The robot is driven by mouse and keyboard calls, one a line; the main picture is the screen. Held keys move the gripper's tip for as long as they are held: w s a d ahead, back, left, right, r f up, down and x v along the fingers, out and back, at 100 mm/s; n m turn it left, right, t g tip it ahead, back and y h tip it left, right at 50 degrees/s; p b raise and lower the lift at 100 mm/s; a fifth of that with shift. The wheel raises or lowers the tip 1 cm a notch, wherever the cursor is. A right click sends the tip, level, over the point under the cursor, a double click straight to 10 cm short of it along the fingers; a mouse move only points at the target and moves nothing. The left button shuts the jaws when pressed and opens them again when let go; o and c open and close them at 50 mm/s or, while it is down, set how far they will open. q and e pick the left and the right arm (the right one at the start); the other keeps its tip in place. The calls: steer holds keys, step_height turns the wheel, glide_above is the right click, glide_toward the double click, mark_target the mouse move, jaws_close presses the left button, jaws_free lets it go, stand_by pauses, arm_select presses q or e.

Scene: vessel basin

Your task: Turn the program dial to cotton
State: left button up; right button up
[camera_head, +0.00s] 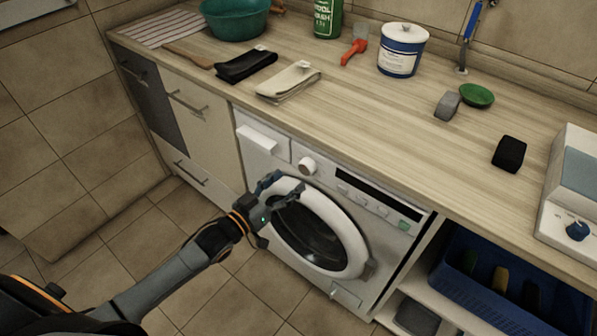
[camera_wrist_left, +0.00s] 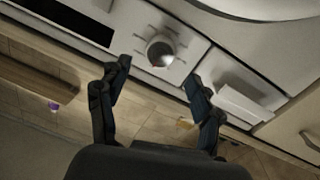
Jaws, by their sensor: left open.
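The program dial (camera_head: 307,165) is a round, pale knob on the upper front panel of the white washing machine (camera_head: 255,160), between the detergent drawer and the dark display. In the left wrist view the dial (camera_wrist_left: 161,50) shows as a round knob just beyond and between my fingertips. My left gripper (camera_head: 284,185) is open and empty in front of the machine, close below and left of the dial in the head view. Its two fingers show spread apart in the left wrist view (camera_wrist_left: 157,76), with a gap to the dial. I cannot read the dial's markings. My right gripper is not in view.
The round door (camera_head: 355,250) is shut below the panel. The detergent drawer (camera_head: 258,138) juts out left of the dial. The wooden worktop (camera_head: 370,130) overhangs above, with socks, a tub and a basin on it. A blue crate (camera_head: 450,290) stands on the shelf at right.

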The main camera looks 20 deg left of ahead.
mark_target(304, 169)
arm_select(q)
steer(key=x, duration=0.4)
steer(key=shift+w+d, duration=0.2)
steer(key=shift+w, duration=0.25)
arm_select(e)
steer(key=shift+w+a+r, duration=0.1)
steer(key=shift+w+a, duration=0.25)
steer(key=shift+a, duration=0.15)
arm_select(q)
steer(key=c, duration=1.1)
steer(key=shift+c, duration=0.2)
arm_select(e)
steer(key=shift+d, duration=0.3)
